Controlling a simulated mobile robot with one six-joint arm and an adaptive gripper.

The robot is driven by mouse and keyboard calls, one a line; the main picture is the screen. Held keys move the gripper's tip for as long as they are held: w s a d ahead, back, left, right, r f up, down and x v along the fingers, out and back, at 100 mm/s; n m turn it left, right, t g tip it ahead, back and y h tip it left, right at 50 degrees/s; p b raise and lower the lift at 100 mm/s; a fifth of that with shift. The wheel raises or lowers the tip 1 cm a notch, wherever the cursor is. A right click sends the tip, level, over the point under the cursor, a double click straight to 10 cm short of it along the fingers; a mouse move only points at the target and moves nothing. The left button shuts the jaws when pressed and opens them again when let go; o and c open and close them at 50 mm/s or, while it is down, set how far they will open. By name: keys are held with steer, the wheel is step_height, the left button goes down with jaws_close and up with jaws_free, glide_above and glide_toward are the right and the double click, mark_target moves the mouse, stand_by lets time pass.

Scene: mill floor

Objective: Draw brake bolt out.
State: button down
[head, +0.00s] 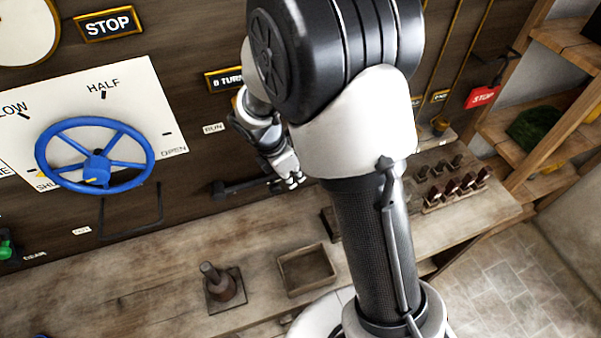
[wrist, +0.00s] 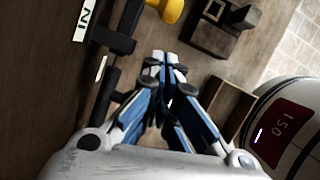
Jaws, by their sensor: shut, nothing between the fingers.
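A dark bar on the wall panel, which looks like the brake bolt (head: 238,187), lies nearly level below the RUN label in the head view. In the wrist view a dark fitting (wrist: 105,38) beside an IN label has a yellow knob (wrist: 173,10) at the top edge; I take it to be part of the bolt. My gripper (head: 292,180) is at the right end of the bar in the head view. In the wrist view my gripper (wrist: 166,62) is shut and empty, with its tips below the knob and apart from it. My arm hides the panel further right.
A blue handwheel (head: 97,155) is on the panel at left. The bench below holds an open wooden tray (head: 306,270), a dark post on a base (head: 220,288) and a rack of several pegs (head: 455,188). Bench space at front left is clear.

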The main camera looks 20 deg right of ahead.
steer(key=p+v, duration=0.2)
steer(key=v, duration=0.8)
steer(key=shift+a+p, duration=0.2)
steer(key=shift+p, duration=0.15)
steer(key=shift+s, duration=0.15)
steer(key=s+r+m+t+y+b, duration=0.1)
steer(key=s+r+m, duration=0.3)
steer(key=s+m, duration=0.6)
steer(key=s+d+r+m+t+y+b, duration=0.1)
steer(key=s+r+m, duration=0.4)
steer(key=s+m, duration=0.5)
steer(key=s+t+y+b, duration=0.1)
steer(key=t+b, duration=0.1)
steer(key=shift+s+y+b, duration=0.25)
steer(key=shift+y+b, duration=0.05)
steer(key=shift+b, duration=0.05)
steer(key=shift+d, duration=0.15)
